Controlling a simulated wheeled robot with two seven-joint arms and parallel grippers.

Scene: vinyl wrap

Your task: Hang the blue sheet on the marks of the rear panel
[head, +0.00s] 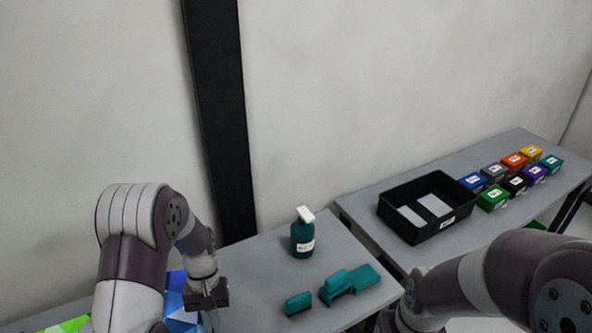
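A sheet with blue and white facets (175,283) lies at the bottom left on the table and is mostly hidden behind my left arm. My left gripper (208,310) points down at the right edge of this blue patch. Its fingers are small and dark, and I cannot tell whether they are open or touch the sheet. My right arm comes in at the lower right, and its gripper is out of the picture. The rear panel and its marks cannot be made out.
A teal spray bottle (303,235), a small teal block (298,304) and a teal tool (348,284) stand on the near table (262,262). A black tray (428,206) and several coloured boxes (513,160) are on the right table. A green patterned piece (72,325) lies bottom left.

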